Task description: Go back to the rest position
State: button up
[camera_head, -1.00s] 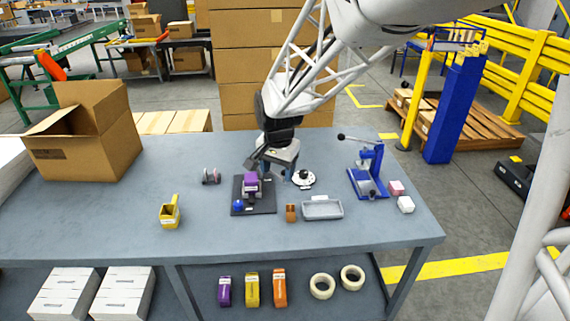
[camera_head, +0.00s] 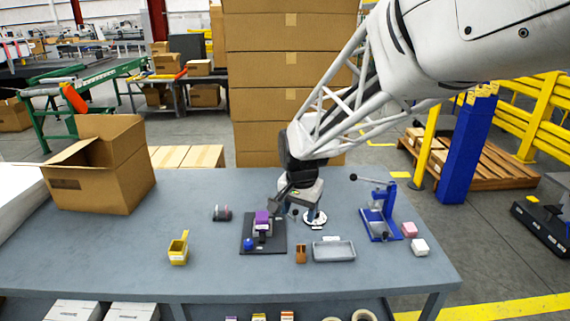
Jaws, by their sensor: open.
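My gripper (camera_head: 282,203) hangs over the table (camera_head: 110,247), just behind and to the right of the purple piece (camera_head: 262,220) on the dark square plate (camera_head: 246,232). It is open, and I see nothing between its fingers. A small blue object (camera_head: 248,243) sits on the left front of the same plate. My gripper and wrist partly hide the round white-based object (camera_head: 316,218) to their right.
A blue lever press (camera_head: 379,222), grey tray (camera_head: 333,251), brown block (camera_head: 300,254) and pink and white blocks (camera_head: 419,246) stand at right. A yellow holder (camera_head: 178,248) and an open carton (camera_head: 104,170) stand at left. Stacked cartons (camera_head: 285,75) rise behind.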

jog(key=s+d+r+n, duration=0.1)
jog(key=s+d, duration=0.3)
jog(key=s, duration=0.5)
jog(key=s+d+r+n+t, duration=0.1)
jog(key=s+d+r+n, duration=0.1)
jog(key=s, duration=0.7)
jog(key=s+d+r+n, duration=0.2)
jog(key=s+d, duration=0.4)
jog(key=s, duration=0.3)
jog(key=shift+d+r+t, duration=0.3)
jog(key=shift+r, duration=0.1)
